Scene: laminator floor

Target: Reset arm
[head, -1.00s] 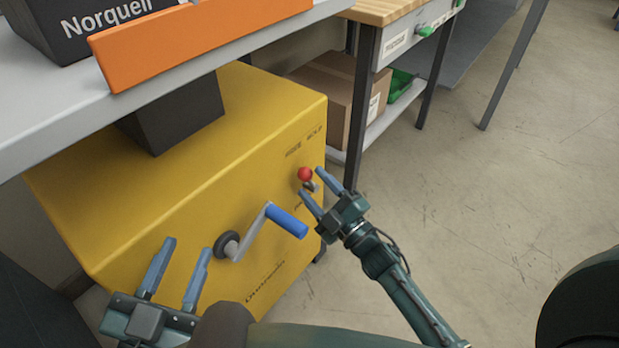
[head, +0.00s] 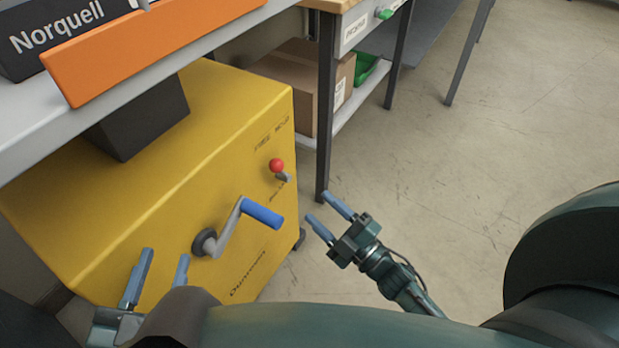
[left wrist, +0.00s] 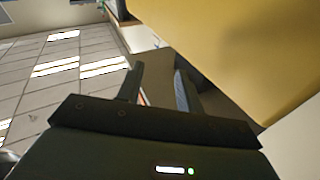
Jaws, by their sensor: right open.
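The yellow machine (head: 150,215) stands under a grey shelf, with a crank with a blue handle (head: 262,213) and a small lever with a red knob (head: 276,165) on its front. My right gripper (head: 329,212) is open and empty, to the right of the machine and apart from the red knob. My left gripper (head: 160,264) is open and empty in front of the machine's lower left part. In the left wrist view its two fingers (left wrist: 158,85) stand apart with nothing between them, and the yellow machine (left wrist: 220,45) fills the upper right.
The grey shelf (head: 30,140) with an orange panel (head: 150,45) overhangs the machine at left. A bench with dark legs (head: 325,110) holds a cardboard box (head: 305,85) and a green bin (head: 366,68). The floor (head: 460,150) at right is clear.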

